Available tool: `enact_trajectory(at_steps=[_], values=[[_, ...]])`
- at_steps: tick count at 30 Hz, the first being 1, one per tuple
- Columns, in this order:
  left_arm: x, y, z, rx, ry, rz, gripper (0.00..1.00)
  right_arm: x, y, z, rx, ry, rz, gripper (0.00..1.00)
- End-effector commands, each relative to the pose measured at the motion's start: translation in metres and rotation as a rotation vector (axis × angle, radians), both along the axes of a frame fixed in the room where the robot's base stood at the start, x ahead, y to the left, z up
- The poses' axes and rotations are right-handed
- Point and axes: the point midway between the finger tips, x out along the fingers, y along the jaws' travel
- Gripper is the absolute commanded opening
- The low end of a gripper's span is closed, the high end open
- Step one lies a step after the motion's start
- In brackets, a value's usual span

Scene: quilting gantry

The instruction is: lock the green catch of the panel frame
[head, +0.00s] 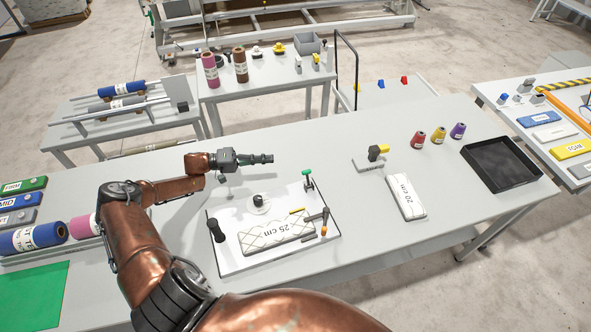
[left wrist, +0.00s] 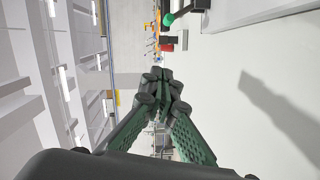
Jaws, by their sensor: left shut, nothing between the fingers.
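The green catch (head: 307,173) stands at the far right corner of the white panel frame (head: 278,203), its green top raised on a dark post. A green-tipped part, likely the same catch, shows in the left wrist view (left wrist: 168,19) near the top. Whether it is locked cannot be told. A quilted panel marked 25 cm (head: 277,233) lies on the frame. My left gripper (head: 271,158) is shut and empty, pointing right above the table, to the left of the catch and apart from it. Its closed fingertips also show in the left wrist view (left wrist: 163,76). My right gripper is not in view.
A black knob (head: 215,230) stands at the frame's left edge, and a dark clamp (head: 318,215) at its right.

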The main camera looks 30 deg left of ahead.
Motion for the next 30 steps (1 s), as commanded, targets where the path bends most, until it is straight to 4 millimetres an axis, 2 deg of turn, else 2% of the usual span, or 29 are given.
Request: enact_trajectory(at_steps=[5, 10, 24, 30], values=[[0.0, 0.0, 0.0, 0.001, -0.001, 0.002, 0.0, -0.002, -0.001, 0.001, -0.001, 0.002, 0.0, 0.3], [0.008, -0.01, 0.0, 0.0, -0.002, 0.002, 0.0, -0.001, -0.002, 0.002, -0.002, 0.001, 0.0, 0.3], [0.066, -0.08, -0.006, 0.0, -0.001, 0.002, 0.0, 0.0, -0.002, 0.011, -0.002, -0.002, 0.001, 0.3], [0.047, -0.099, -0.013, 0.0, 0.0, 0.003, 0.0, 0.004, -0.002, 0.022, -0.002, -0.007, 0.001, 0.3]])
